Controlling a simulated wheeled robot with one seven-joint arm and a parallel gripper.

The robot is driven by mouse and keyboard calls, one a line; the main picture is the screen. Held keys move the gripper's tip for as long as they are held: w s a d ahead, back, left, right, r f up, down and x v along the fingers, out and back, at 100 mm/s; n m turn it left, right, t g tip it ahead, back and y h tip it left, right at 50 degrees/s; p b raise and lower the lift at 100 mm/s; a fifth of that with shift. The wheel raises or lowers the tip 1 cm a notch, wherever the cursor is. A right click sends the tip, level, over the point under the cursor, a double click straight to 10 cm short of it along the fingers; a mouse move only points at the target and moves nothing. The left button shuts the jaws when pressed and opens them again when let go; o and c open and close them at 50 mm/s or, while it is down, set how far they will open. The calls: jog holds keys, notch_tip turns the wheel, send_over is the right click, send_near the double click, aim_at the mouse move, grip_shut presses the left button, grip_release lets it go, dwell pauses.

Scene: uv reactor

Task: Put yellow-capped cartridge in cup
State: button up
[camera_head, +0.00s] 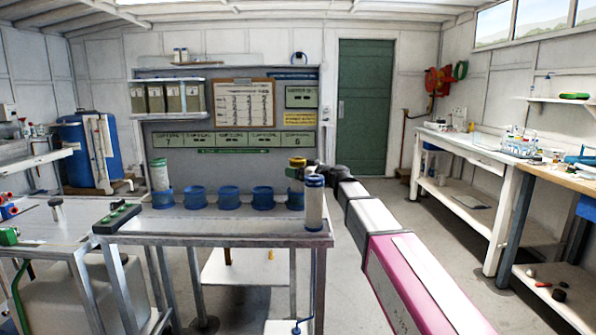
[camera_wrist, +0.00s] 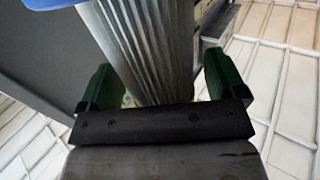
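The yellow-capped cartridge (camera_head: 297,161) is upright at the right end of the bench, at the rightmost blue cup (camera_head: 295,200). My gripper (camera_head: 295,173) is shut on it just below its top. In the wrist view its ribbed grey body (camera_wrist: 150,45) stands between the two green fingers (camera_wrist: 160,90), with slivers of yellow beside them. Blue cup edges show at the top of that view. The cartridge's lower end is hidden, so I cannot tell whether it is inside the cup or above it.
A blue-capped cartridge (camera_head: 314,207) stands at the bench's front right, close to my arm. A green-capped cartridge (camera_head: 160,174) is in the leftmost cup (camera_head: 163,200). Three cups between look empty. The bench's front middle (camera_head: 225,226) is clear.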

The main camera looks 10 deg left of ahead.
jog(key=shift+r, duration=0.1)
jog(key=v, duration=1.2)
